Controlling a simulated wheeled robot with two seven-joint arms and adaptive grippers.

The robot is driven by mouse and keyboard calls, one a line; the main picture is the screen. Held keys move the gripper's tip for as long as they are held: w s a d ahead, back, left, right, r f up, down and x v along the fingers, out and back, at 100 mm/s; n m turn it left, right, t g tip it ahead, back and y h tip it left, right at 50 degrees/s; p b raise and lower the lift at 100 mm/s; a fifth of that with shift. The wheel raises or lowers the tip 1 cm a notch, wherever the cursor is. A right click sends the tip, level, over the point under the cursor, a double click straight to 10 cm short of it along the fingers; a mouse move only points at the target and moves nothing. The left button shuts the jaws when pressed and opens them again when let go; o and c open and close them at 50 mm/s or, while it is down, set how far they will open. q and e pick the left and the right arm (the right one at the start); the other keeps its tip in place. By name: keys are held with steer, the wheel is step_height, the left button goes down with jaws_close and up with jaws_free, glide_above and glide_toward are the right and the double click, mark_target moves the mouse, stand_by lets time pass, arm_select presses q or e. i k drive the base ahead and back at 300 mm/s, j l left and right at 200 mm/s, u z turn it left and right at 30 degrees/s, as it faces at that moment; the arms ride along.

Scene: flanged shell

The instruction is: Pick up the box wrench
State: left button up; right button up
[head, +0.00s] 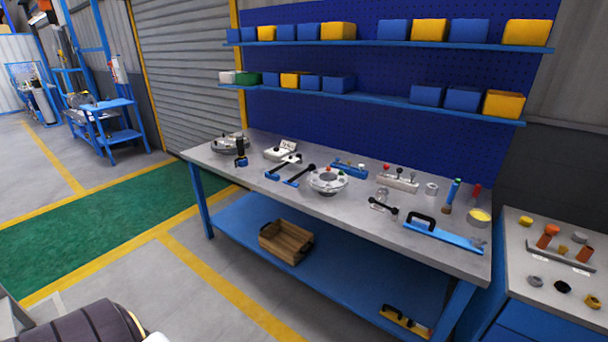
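A grey workbench (222,162) stands against a blue pegboard, with small tools and parts spread along its top. No item can be told for certain as the box wrench at this size. Two slim blue-and-black tools, a left one (279,170) and a right one (298,177), lie side by side left of a silver flanged round part (327,181). A short black bar-like item (382,207) lies right of that part, near the front edge. Neither gripper is in view.
A long blue tool with a black handle (443,236) lies at the bench's right front. A wooden crate (285,242) sits on the blue lower shelf (340,270). A side cabinet (535,285) holds small parts at right. Open floor (185,290) lies in front.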

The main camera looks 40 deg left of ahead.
mark_target(312, 166)
steer(key=u, duration=1.7)
steer(key=i+l+u, duration=0.1)
steer(key=i, duration=0.45)
steer(key=i+l+u, duration=0.1)
steer(key=i+l, duration=0.15)
steer(key=i, duration=0.25)
steer(key=i+l+u, duration=0.1)
steer(key=i+l, duration=0.15)
steer(key=i, duration=0.25)
